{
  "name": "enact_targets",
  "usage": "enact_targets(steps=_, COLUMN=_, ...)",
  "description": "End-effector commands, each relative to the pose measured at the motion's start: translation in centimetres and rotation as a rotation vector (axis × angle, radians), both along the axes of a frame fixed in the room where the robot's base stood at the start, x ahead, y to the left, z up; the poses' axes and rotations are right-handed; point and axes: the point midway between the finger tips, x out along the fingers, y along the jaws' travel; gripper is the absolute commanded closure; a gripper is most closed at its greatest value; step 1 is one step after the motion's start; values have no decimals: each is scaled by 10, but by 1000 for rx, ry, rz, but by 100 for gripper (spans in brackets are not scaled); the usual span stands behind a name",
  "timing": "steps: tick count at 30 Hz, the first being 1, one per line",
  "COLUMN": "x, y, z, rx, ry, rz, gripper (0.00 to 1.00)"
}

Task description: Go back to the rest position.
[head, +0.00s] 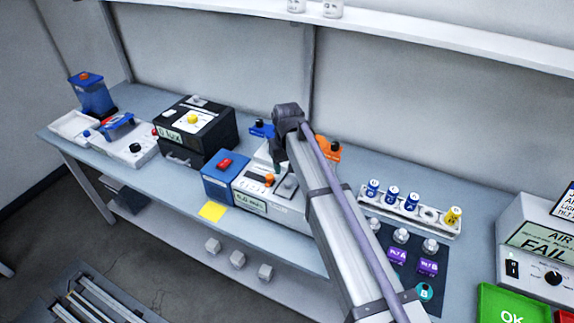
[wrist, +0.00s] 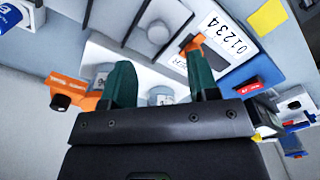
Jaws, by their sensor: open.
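My gripper (wrist: 158,56) shows in the wrist view with its two dark green fingers spread apart and nothing held between them. In the head view, my arm reaches from the bottom right to the middle of the bench, and my gripper (head: 278,158) is largely hidden behind the arm's end. It is over or close to the back of a white instrument (head: 283,203) with a display and an orange knob. In the wrist view an orange clamp-like part (wrist: 72,90) lies left of the fingers, and small silver-topped parts show between and behind them.
A blue box (head: 222,178) with a red button and a black instrument (head: 212,142) stand left of my gripper. A rack (head: 412,210) of capped vials and a dark mat (head: 437,252) lie right of my arm. A FAIL display unit (head: 535,240) stands far right. A shelf (head: 400,28) runs above.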

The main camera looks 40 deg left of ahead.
Motion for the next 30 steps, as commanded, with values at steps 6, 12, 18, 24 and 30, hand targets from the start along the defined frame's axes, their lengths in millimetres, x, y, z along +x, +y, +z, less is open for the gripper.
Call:
enact_targets(steps=6, x=0, y=0, z=34, rx=0, ry=0, rz=0, gripper=45)
enact_targets(steps=12, x=0, y=0, z=31, rx=0, ry=0, rz=0, gripper=45)
enact_targets(steps=18, x=0, y=0, z=31, rx=0, ry=0, rz=-6, gripper=45)
enact_targets(steps=24, x=-17, y=-90, z=22, rx=-1, ry=-1, rz=-91, gripper=45)
enact_targets(steps=30, x=8, y=-283, z=-5, rx=-1, ry=-1, rz=-370, gripper=45)
